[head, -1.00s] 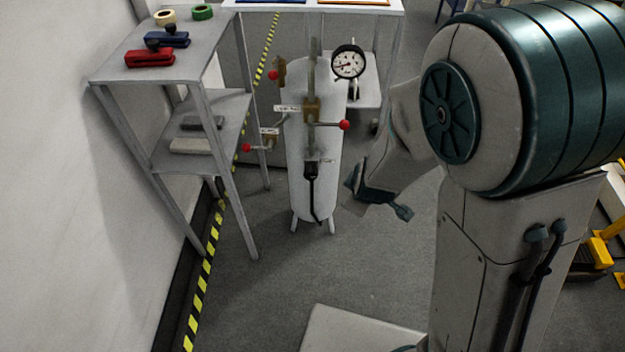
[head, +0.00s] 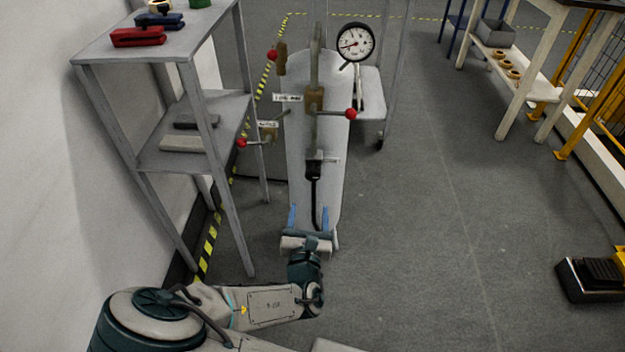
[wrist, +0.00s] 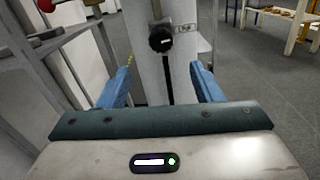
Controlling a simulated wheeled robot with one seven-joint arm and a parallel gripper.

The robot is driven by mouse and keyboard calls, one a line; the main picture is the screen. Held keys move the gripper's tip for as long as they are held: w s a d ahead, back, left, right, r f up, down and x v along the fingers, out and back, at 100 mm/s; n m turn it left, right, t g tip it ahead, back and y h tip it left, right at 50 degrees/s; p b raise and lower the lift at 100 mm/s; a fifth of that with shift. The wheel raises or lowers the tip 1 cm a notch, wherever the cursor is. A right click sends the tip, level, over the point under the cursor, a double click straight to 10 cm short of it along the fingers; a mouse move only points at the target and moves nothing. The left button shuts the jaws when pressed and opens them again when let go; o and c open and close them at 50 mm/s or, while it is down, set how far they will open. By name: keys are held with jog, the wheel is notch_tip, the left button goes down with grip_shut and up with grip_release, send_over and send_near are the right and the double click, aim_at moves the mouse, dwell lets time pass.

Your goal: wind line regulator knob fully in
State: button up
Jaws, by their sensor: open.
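A black round knob with a white mark (wrist: 160,39) faces me on the front of the white tank (wrist: 182,70), with a small label (wrist: 183,29) to its right. In the head view the black knob (head: 314,169) sits low on the pipe assembly, above a black hose. My gripper (wrist: 159,76) is open and empty, its two blue fingers apart. In the head view my gripper (head: 309,212) is below the knob, in front of the tank's lower part. The knob appears between and beyond the fingertips, untouched.
Red-ended levers (head: 351,114) stick out above the knob on both sides. A round gauge (head: 356,42) is at the tank's top right. A grey shelf rack (head: 150,155) stands close on the left. The floor right of the tank is clear.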

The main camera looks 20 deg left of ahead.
aim_at(312, 177)
jog(key=b+x, duration=0.2)
jog(key=x, duration=1.1)
jog(key=shift+w+d+b, duration=0.15)
jog(key=shift+w+b, duration=0.05)
jog(key=shift+b, duration=0.15)
jog(key=c, duration=1)
